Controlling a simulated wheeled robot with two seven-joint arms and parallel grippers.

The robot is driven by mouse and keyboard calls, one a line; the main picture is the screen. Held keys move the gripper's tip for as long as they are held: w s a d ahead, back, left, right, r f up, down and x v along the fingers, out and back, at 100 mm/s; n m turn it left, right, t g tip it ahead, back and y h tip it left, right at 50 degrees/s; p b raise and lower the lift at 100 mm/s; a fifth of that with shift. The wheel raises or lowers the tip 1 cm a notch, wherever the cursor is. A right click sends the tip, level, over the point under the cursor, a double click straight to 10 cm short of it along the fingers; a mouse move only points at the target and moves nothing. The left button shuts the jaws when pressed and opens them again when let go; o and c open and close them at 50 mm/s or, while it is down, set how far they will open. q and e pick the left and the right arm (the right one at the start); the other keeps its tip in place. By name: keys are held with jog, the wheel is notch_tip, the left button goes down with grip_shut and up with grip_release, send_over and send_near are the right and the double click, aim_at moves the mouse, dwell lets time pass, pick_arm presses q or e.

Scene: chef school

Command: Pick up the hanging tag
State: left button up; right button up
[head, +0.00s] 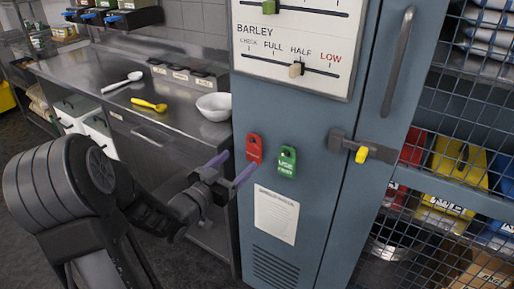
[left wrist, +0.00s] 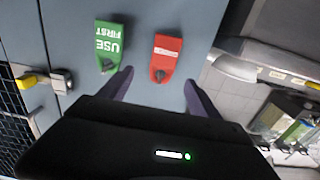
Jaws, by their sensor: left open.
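Two tags hang on the blue-grey cabinet door. The red tag (head: 254,148) is on the left in the head view, and the green tag (head: 287,162) marked "USE FIRST" hangs just right of it. In the left wrist view the red tag (left wrist: 166,57) lies ahead, between the lines of the two fingers, and the green tag (left wrist: 110,45) is to its left. My left gripper (head: 232,170) is open and empty, with its purple fingers a little short of the door, close to the red tag. It also shows in the left wrist view (left wrist: 157,90). My right gripper is not in view.
The cabinet (head: 318,190) has a latch with a yellow knob (head: 361,155), a slider board (head: 295,45) and a paper sheet (head: 276,215). A steel counter (head: 150,125) at left holds a white bowl (head: 214,106) and two spoons. A wire mesh cage stands at right.

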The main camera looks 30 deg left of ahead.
aim_at(252, 147)
pick_arm(q)
jog(key=w, duration=0.2)
jog(key=shift+w+a+f, duration=0.15)
jog(key=shift+w, duration=0.25)
jog(key=shift+w+p, duration=0.25)
jog(key=shift+p, duration=0.05)
jog(key=w, duration=0.2)
jog(key=w+p, duration=0.1)
jog(key=w, duration=0.1)
jog(key=shift+w+a, duration=0.2)
jog(key=shift+w, duration=0.15)
jog(key=c, duration=1.4)
